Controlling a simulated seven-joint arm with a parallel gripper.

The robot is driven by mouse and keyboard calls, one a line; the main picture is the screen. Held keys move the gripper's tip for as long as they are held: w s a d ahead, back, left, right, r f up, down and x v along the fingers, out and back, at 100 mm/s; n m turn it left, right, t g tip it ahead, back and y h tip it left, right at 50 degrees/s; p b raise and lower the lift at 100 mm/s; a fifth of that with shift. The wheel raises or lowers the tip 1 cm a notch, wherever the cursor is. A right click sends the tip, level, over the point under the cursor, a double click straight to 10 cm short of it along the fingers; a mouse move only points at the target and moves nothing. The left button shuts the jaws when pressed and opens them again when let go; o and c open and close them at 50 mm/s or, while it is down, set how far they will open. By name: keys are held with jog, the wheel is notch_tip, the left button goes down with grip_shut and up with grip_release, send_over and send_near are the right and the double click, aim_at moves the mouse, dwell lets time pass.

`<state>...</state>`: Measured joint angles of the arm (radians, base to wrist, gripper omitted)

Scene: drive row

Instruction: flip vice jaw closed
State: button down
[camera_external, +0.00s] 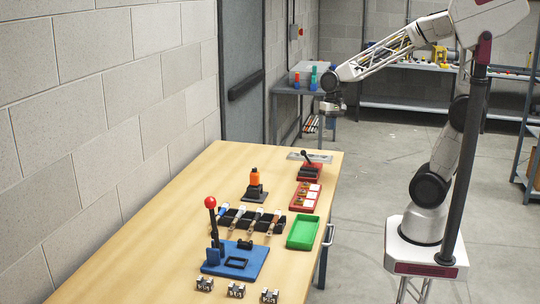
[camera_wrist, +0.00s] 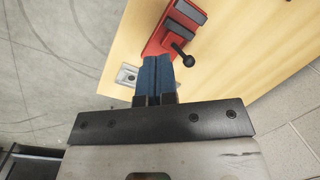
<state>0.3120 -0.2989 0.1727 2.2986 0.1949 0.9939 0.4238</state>
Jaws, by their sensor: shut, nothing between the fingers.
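The red vice (camera_external: 312,174) stands near the far end of the workbench, with a black lever angled up from it. In the wrist view the red vice (camera_wrist: 153,45) lies just beyond my fingertips, with dark jaw blocks on top. Its black ball-ended lever (camera_wrist: 181,48) points toward my fingers' right side. My gripper (camera_external: 331,110) hangs in the air above the bench's far right edge, apart from the vice. In the wrist view my gripper (camera_wrist: 156,62) has its blue fingers together and empty. The fingertips overlap the vice's near edge in the picture; I cannot tell the gap in depth.
A grey metal plate (camera_external: 297,156) lies behind the vice. Nearer on the bench (camera_external: 140,251) are a red tray (camera_external: 293,204), a green tray (camera_external: 302,232), an orange-topped stand (camera_external: 255,179), a tool rack and a blue fixture (camera_external: 247,266) with a red-knobbed lever.

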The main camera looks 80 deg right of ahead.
aim_at(310, 168)
jog(key=w+d+f+m+y, duration=0.1)
jog(key=w+d+f+m, duration=0.2)
jog(key=d, duration=0.4)
jog(key=w+d+f+m+y, duration=0.1)
jog(key=w+d+f+m, duration=0.3)
jog(key=d, duration=0.4)
notch_tip(310, 168, down, 2)
jog(key=shift+w+f+m+y, duration=0.1)
jog(key=shift+w+m+y, duration=0.2)
jog(key=shift+m, duration=0.4)
jog(key=x, duration=0.9)
jog(key=shift+s+f, duration=0.1)
jog(key=shift+s, duration=0.05)
jog(key=shift+a+f, duration=0.15)
jog(key=shift+a, duration=0.45)
jog(key=shift+a+f, duration=0.2)
jog(key=shift+a, duration=1.3)
jog(key=shift+a, duration=1)
